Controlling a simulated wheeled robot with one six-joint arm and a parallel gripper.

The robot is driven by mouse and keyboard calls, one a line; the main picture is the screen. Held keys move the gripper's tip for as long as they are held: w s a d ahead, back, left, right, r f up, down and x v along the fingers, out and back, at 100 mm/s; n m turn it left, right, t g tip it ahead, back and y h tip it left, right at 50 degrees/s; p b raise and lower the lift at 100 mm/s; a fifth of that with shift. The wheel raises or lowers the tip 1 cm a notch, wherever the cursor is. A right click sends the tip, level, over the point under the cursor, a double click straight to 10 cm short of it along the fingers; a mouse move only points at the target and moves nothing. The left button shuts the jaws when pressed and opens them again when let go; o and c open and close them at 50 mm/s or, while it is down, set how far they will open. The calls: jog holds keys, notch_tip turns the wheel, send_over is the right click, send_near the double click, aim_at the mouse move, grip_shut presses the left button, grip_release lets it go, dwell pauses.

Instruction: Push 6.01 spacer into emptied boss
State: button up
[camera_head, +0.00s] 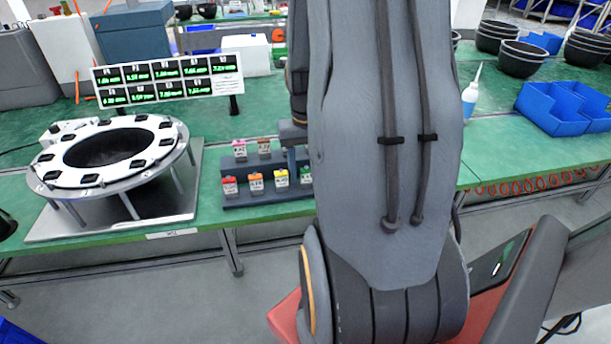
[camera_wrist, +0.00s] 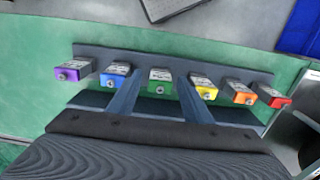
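Small coloured spacers sit on a dark stepped rack (camera_head: 262,198): red (camera_head: 229,187), orange (camera_head: 255,183), yellow (camera_head: 281,179) and green (camera_head: 306,174) in front, pink and brown behind. Their labels are too small to read, so I cannot tell which is 6.01. In the wrist view, purple, blue, green (camera_wrist: 160,82), yellow, orange and red spacers stand in a row. My gripper (camera_wrist: 158,88) is open, its fingers either side of the green spacer, with no visible grip. A white ring fixture (camera_head: 58,157) carries dark pads; an empty boss is not distinguishable.
A display board (camera_head: 168,80) with green readouts stands behind the ring fixture.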

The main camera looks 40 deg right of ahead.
aim_at(306, 167)
grip_shut()
jog(key=shift+r, duration=0.2)
jog(key=shift+r+p, duration=2.85)
jog(key=shift+p, duration=0.05)
jog(key=c, duration=0.7)
grip_release()
jog(key=c, duration=0.4)
jog(key=shift+a, duration=0.1)
jog(key=shift+c, duration=0.2)
